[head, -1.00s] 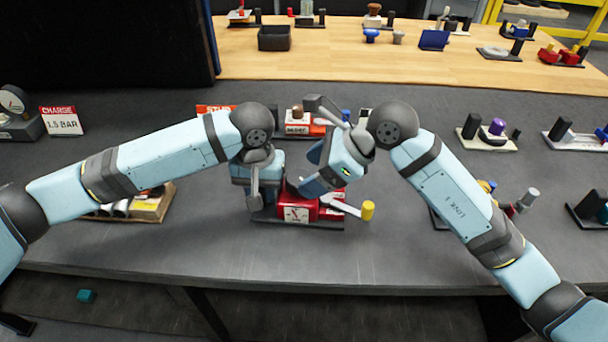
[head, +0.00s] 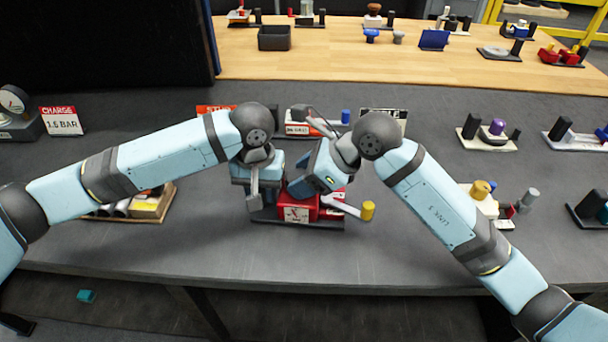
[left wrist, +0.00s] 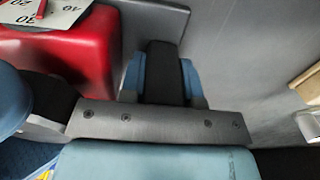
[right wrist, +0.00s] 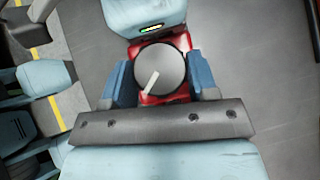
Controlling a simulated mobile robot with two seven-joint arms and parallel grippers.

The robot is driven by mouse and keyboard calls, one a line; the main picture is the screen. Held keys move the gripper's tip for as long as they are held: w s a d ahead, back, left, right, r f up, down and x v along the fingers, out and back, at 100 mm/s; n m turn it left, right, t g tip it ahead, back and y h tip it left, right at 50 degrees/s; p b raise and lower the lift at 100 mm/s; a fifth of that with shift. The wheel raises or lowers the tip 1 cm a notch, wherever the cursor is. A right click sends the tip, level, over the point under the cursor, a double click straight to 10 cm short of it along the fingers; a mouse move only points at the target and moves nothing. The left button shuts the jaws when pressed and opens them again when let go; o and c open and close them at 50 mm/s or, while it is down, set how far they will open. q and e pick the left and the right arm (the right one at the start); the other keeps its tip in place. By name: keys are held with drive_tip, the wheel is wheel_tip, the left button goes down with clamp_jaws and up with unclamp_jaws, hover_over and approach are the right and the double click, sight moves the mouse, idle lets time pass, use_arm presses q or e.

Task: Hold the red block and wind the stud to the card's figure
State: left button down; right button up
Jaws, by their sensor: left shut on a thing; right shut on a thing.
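The red block (head: 325,208) sits on a dark base near the table's front. A white dial with a red pointer shows on its face, and the dial's figures show in part in the left wrist view (left wrist: 62,12). My left gripper (left wrist: 163,65) is shut on a black upright piece beside the red block. My right gripper (right wrist: 160,78) is shut around a round grey stud head (right wrist: 172,66) with a pale mark, above red housing. An orange card (head: 213,110), lettered in part "STU", stands behind my left arm, which hides the rest of it.
A lever with a yellow knob (head: 367,210) juts right from the block. A card reading "CHARGE 1.5 BAR" (head: 61,121) stands at the left beside a gauge. Several other fixtures stand to the right and behind. The table's front strip is clear.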

drive_tip(key=shift+s+m+t, duration=0.1)
drive_tip(key=shift+m+t, duration=0.3)
drive_tip(key=shift+m, duration=0.1)
drive_tip(key=o, duration=0.9)
drive_tip(key=shift+o, duration=0.2)
drive_tip(key=v, duration=1.2)
drive_tip(key=shift+r, duration=0.1)
